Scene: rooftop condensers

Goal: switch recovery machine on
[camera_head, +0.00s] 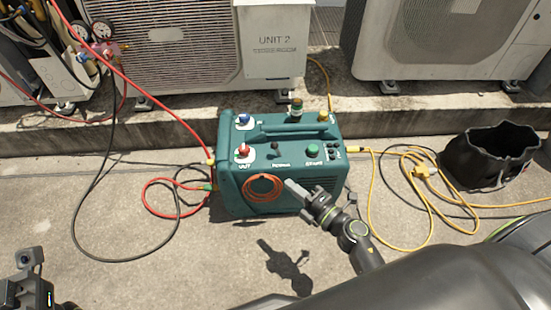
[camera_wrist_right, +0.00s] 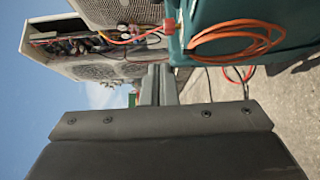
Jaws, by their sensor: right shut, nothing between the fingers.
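The green recovery machine (camera_head: 280,160) stands on the concrete in the middle of the head view. Its top bears a blue knob (camera_head: 243,119), a red knob (camera_head: 243,150), a small black switch (camera_head: 275,149) and a green button (camera_head: 312,149). My right gripper (camera_head: 290,184) is shut and empty, in front of the machine's front face near the coiled orange hose (camera_head: 263,188). In the right wrist view the green casing (camera_wrist_right: 215,14) shows at the top, beside the finger tips. My left gripper (camera_head: 32,272) is partly in view at the lower left; its jaw state is unclear.
Condenser units (camera_head: 165,45) stand on a concrete ledge behind the machine. Red hose (camera_head: 150,80) and black hose lie left. A yellow cord (camera_head: 430,190) loops on the floor right, near a black bag (camera_head: 490,158). Floor in front is clear.

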